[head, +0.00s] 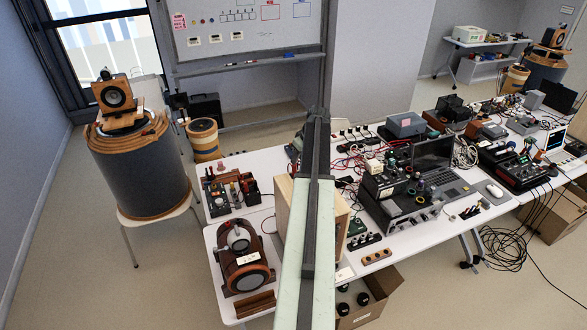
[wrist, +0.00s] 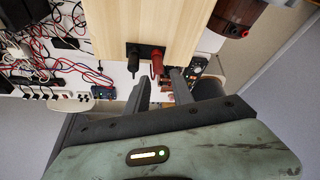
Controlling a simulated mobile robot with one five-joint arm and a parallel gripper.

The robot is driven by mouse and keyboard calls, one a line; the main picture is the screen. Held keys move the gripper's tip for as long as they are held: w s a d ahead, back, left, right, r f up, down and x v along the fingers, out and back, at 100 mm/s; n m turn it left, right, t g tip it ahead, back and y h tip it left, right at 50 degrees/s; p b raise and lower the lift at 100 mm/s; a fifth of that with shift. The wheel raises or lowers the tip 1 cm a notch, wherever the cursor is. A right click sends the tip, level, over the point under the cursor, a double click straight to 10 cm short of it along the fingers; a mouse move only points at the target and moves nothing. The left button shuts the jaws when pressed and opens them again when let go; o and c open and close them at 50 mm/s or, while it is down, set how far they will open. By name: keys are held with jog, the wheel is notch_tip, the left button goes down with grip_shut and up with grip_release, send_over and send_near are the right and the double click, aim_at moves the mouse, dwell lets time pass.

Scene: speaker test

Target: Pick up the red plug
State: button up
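In the wrist view, a red plug (wrist: 157,60) sticks out from a dark terminal plate on the face of a pale wooden box (wrist: 180,22). A black plug (wrist: 133,60) sits beside it on the left. My gripper (wrist: 161,82) is open. Its two dark fingers point at the box, with the outer end of the red plug near the gap between their tips. I cannot tell whether a finger touches the plug. In the head view, the wooden box (head: 334,228) stands on the table, partly hidden behind my arm. The plug and gripper are hidden there.
Red and black cables (wrist: 55,58) run left of the box in the wrist view. A round wooden speaker (head: 243,260) stands left of the box in the head view. A laptop (head: 437,158) and electronics crowd the table on the right. Open floor lies at left.

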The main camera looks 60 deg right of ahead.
aim_at(294, 170)
jog(key=b+x, duration=0.5)
jog(key=x, duration=0.2)
jog(key=shift+w+d+f+b, duration=0.1)
jog(key=shift+d+b, duration=0.05)
jog(key=shift+b, duration=0.15)
jog(key=shift+r, duration=0.25)
grip_shut()
